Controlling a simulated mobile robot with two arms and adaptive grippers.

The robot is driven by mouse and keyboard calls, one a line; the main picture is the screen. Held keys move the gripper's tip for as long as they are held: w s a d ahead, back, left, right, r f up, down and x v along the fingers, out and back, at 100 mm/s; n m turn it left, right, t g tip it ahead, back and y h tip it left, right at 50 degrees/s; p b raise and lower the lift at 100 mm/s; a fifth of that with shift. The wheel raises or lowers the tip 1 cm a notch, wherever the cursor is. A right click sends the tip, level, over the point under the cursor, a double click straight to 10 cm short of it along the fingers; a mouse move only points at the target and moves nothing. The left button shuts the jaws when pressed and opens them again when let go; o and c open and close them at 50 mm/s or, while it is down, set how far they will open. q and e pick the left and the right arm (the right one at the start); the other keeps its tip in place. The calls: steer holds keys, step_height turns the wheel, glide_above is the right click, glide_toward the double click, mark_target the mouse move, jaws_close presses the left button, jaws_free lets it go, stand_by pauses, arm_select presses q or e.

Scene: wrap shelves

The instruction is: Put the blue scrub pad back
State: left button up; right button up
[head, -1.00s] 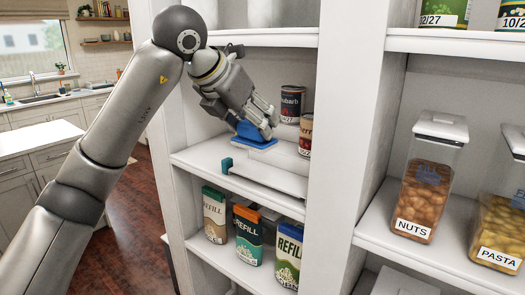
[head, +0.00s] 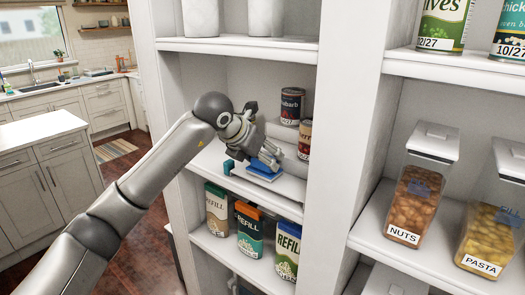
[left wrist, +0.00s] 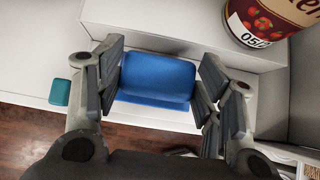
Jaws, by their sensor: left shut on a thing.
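The blue scrub pad (head: 259,168) is between the fingers of my left gripper (head: 266,161) in the head view, low over the front part of the middle shelf. In the left wrist view the pad (left wrist: 157,78) fills the gap between the two fingers of my left gripper (left wrist: 160,88), which is shut on it from both sides. A darker blue band shows along its near edge. I cannot tell whether its underside touches the white surface below. My right gripper is out of view.
A teal block (head: 228,167) sits at the left by a low white ledge (head: 285,186). Two cans, one dark (head: 292,108) and one cream-and-red (head: 304,140), stand behind to the right. Refill packs (head: 249,230) fill the shelf below. An upright divider (head: 345,120) stands right.

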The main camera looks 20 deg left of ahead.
arm_select(q)
steer(key=o, duration=0.9)
steer(key=shift+f, duration=0.15)
steer(key=o, duration=0.4)
steer(key=shift+r, duration=0.25)
steer(key=shift+b+v, duration=1.95)
steer(key=shift+v, duration=4)
